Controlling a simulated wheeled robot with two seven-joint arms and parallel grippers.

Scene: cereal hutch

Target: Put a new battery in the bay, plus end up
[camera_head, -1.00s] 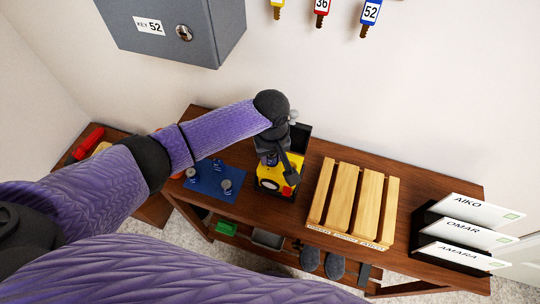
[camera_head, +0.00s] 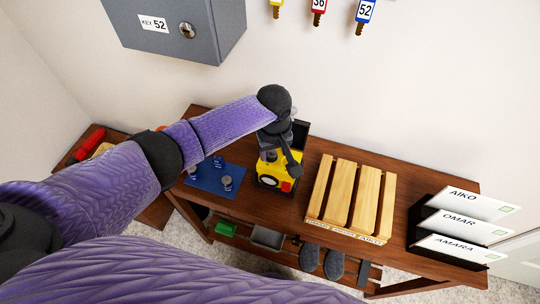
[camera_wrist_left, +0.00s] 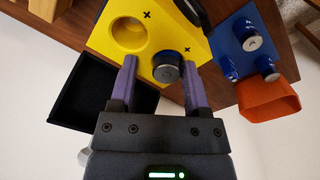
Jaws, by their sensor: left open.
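A yellow device (camera_head: 270,170) stands on the brown bench; the left wrist view shows its top (camera_wrist_left: 185,28) with two plus marks. One round bay (camera_wrist_left: 128,34) in it is empty. A dark battery with a silver end (camera_wrist_left: 167,68) stands upright at the second bay position, its upper part above the yellow top; I cannot tell which pole faces up. My left gripper (camera_wrist_left: 160,85) is open, its fingers on either side of this battery with gaps; it is above the device in the head view (camera_head: 272,150). My right gripper is out of view.
A black open bin (camera_wrist_left: 85,90) is beside the device, and an orange container (camera_wrist_left: 268,97) is near the blue holder. A slatted wooden crate (camera_head: 352,198) and a letter rack (camera_head: 425,225) stand to the right. A grey key cabinet (camera_head: 215,40) hangs above.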

